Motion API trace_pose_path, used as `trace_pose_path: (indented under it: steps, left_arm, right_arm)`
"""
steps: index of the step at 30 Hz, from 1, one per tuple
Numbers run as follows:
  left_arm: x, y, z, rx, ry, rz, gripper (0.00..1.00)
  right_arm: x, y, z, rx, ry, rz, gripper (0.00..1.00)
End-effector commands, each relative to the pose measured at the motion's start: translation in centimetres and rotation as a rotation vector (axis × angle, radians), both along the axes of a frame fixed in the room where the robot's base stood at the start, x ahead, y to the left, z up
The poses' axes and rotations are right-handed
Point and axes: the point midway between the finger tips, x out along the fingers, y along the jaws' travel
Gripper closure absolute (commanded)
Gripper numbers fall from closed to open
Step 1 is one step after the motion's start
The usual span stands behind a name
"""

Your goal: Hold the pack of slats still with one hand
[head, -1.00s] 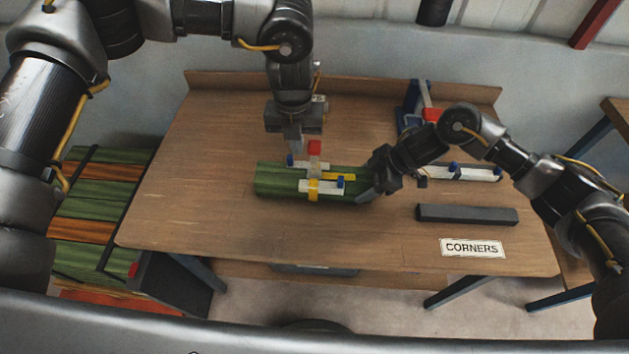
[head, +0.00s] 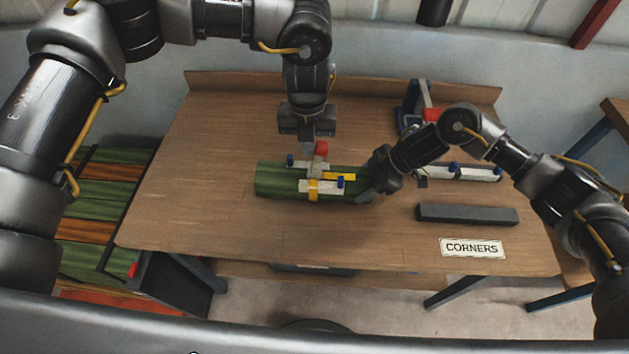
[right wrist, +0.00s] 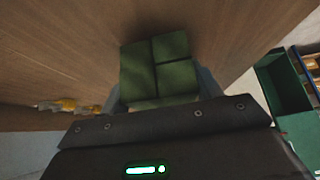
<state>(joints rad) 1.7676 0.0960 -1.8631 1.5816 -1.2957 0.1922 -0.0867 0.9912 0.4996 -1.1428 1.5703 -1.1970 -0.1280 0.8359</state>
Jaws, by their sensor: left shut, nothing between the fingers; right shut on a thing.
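The pack of green slats (head: 272,180) lies flat on the brown bench. A yellow strap (head: 313,190) runs round it, with white corner pieces (head: 334,188) bearing blue knobs along its edges. A grey piece with a red block (head: 321,148) stands on top, tilted to the right. My left gripper (head: 307,146) points down, shut and empty, just left of the red block; contact is unclear. My right gripper (head: 367,190) is shut on the pack's right end. In the right wrist view the slat ends (right wrist: 160,62) sit between its fingers (right wrist: 162,92).
A dark bar (head: 467,214) lies right of the pack, near a CORNERS label (head: 472,248). White pieces with blue knobs (head: 480,174) lie behind the bar. A blue stand (head: 408,105) is at the back right. The bench (head: 200,215) is clear on the left.

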Motion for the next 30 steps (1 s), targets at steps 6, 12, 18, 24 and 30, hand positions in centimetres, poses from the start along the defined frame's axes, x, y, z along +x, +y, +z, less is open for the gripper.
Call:
trace_pose_path:
  steps: [6, 12, 18, 24, 30]
  left_arm:
    - [0.0, -1.2, -0.2, -0.001, 0.001, -0.001, 1.0]
    - [-0.1, -2.2, -0.4, 0.0, 0.001, -0.002, 1.0]
    - [0.0, -2.4, -0.4, -0.001, 0.001, 0.0, 1.0]
    - [0.0, -1.1, -0.2, 0.0, 0.001, 0.0, 1.0]
    - [0.0, 0.3, 0.0, -0.001, 0.001, 0.0, 1.0]
  right_arm:
    - [0.1, 0.1, 0.1, 0.002, -0.002, -0.001, 0.64]
    - [0.1, 0.1, 0.1, 0.002, -0.002, -0.001, 0.64]
    - [0.1, 0.1, 0.1, 0.002, -0.002, -0.001, 0.64]
    - [0.1, 0.1, 0.1, 0.002, -0.002, -0.001, 0.64]
    - [0.1, 0.1, 0.1, 0.002, -0.002, -0.001, 0.64]
